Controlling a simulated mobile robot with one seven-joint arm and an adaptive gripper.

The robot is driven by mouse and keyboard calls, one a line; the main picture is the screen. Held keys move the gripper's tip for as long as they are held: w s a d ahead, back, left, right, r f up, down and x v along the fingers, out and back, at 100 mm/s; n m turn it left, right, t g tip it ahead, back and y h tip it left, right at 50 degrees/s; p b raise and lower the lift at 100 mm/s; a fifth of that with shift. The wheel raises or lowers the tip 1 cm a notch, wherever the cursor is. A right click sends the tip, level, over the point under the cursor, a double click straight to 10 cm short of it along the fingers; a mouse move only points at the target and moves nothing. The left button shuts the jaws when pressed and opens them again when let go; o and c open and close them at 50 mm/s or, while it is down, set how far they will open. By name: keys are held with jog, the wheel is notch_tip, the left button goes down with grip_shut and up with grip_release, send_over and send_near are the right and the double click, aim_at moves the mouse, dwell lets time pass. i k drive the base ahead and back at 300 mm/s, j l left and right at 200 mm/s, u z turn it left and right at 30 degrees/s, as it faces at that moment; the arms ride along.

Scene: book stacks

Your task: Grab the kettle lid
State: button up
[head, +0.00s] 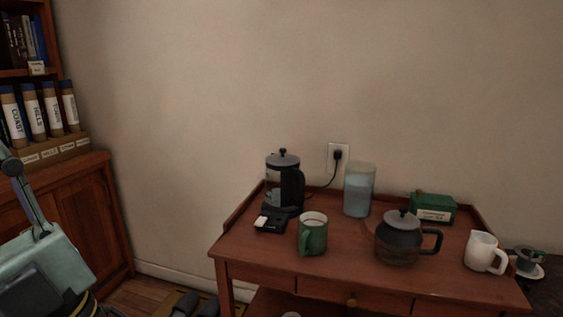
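A dark electric kettle (292,187) with a clear side window stands on a black base at the back left of the wooden table. Its grey lid (282,160) has a small dark knob and sits on top of the kettle. A second lidded vessel, a dark round teapot (398,243), stands at the front right. Its grey lid (403,220) also has a knob and is on the pot. My gripper does not show in the head view.
On the wooden table (257,248) are a green mug (313,236) in front of the kettle, a clear pitcher (358,190), a green box (433,209) and a white jug (484,252). A cord runs to the wall outlet (338,156). A cabinet (75,205) stands at left.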

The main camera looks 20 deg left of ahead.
aim_at(283, 160)
jog(key=i+l+u, duration=0.15)
jog(key=i+u, duration=0.2)
jog(key=i, duration=0.6)
jog(key=u, duration=1.3)
